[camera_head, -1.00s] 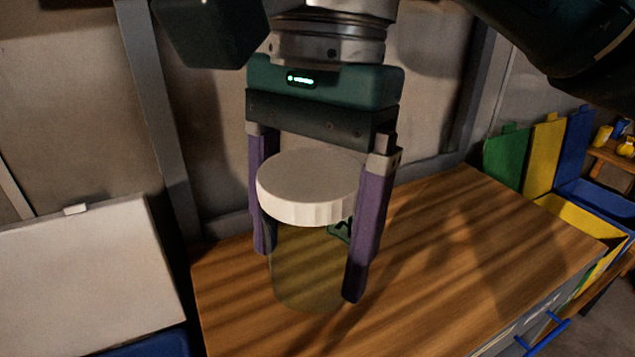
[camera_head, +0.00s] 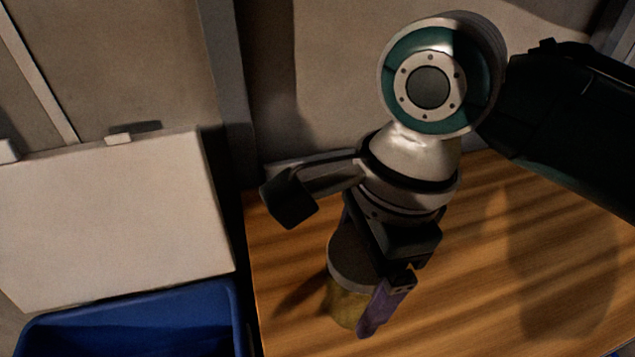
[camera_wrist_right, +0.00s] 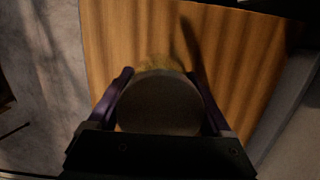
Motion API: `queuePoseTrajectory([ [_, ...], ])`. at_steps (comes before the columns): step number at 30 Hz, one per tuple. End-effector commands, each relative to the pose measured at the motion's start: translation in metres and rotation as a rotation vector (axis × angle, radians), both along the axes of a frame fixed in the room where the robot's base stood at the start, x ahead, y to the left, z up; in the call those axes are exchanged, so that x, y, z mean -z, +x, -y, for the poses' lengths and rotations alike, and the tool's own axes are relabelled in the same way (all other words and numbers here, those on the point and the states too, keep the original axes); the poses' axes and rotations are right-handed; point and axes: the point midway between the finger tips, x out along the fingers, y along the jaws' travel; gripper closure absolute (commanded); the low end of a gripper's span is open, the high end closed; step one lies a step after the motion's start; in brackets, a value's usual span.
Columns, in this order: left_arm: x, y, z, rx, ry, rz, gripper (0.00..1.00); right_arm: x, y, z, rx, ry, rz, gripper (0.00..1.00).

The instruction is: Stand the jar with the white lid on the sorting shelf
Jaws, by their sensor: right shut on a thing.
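The jar (camera_head: 345,303) has a wide lid (camera_head: 351,262), white a second ago and grey in shadow now, over a yellowish see-through body. My right gripper (camera_head: 362,300) is shut on the jar, its purple fingers on either side. In the right wrist view the lid (camera_wrist_right: 160,104) fills the space between the fingers of the right gripper (camera_wrist_right: 163,100). The jar looks upright over the wooden top (camera_head: 480,290); I cannot tell whether its base touches the wood. My left gripper is not in view. No sorting shelf can be made out now.
A blue bin (camera_head: 130,322) stands at the lower left, with a pale panel (camera_head: 110,215) behind it. A grey wall and post (camera_head: 230,90) rise behind the wooden top. The wood to the right of the jar is bare.

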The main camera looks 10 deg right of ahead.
Motion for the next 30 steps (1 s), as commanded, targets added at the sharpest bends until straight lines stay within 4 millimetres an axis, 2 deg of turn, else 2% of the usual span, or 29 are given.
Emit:
queuePoseTrajectory([
  [5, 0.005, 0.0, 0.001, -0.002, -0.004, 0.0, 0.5, 0.017, 0.0, 0.0, 0.0, 0.001, 0.0, 0.81],
  [9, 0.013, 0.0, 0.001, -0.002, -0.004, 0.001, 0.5, 0.041, 0.0, 0.0, 0.0, 0.0, -0.001, 0.81],
  [12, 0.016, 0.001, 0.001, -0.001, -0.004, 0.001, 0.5, 0.052, 0.0, 0.0, -0.001, 0.0, 0.0, 0.81],
  [24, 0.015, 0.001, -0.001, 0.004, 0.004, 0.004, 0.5, 0.055, 0.0, 0.0, 0.0, 0.002, 0.0, 0.81],
  [25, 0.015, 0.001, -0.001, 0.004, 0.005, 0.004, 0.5, 0.055, 0.0, 0.0, 0.0, 0.001, 0.001, 0.14],
  [29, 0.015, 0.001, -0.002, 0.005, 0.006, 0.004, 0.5, 0.055, 0.0, 0.0, 0.0, 0.001, 0.001, 0.0],
  [30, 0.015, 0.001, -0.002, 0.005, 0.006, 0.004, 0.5, 0.055, 0.0, 0.0, 0.0, 0.001, 0.0, 0.0],
])
